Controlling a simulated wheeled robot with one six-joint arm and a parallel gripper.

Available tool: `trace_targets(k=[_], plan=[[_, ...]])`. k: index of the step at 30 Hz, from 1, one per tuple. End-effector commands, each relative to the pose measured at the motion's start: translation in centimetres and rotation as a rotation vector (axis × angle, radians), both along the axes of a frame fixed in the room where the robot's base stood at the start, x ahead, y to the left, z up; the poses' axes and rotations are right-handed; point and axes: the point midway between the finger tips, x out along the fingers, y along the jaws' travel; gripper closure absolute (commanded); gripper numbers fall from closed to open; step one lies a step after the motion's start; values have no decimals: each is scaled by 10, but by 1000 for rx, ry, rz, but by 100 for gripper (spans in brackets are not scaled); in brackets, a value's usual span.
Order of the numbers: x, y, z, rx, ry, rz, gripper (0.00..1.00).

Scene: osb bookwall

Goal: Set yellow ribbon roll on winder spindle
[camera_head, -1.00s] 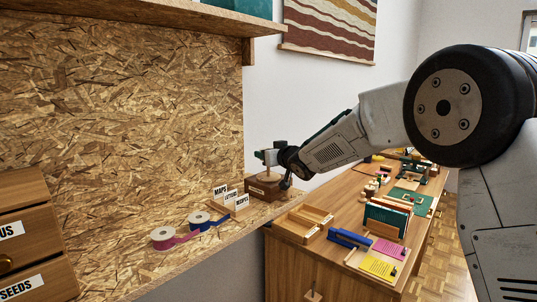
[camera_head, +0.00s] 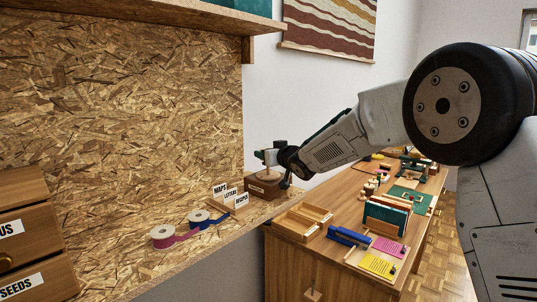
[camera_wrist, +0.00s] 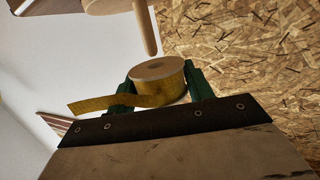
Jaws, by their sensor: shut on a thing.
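The yellow ribbon roll (camera_wrist: 172,88) is between the two green fingers of my gripper (camera_wrist: 158,88) in the wrist view. The fingers are shut on its sides, and a loose ribbon tail hangs out to the left. The roll's pale face, with a darker centre, is turned towards a wooden peg (camera_wrist: 145,28), which looks like the winder spindle. The peg's tip appears just by that face; whether it touches or enters the centre I cannot tell. In the head view, the wooden winder (camera_head: 263,187) stands at the shelf's far end, with my gripper over it; the roll is not clear there.
A pink ribbon roll (camera_head: 163,237) and a blue one (camera_head: 199,219) lie on the shelf. A card holder (camera_head: 238,206) with labelled cards stands between them and the winder. An OSB wall (camera_head: 120,110) rises behind. A desk (camera_head: 290,268) with trays and papers is at the right.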

Motion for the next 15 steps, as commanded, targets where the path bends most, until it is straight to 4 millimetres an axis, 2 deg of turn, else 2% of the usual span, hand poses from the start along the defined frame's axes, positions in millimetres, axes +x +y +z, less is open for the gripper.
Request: trace_targets(k=[15], plan=[[0, 0, -11, 0, 1, 0, 71]])
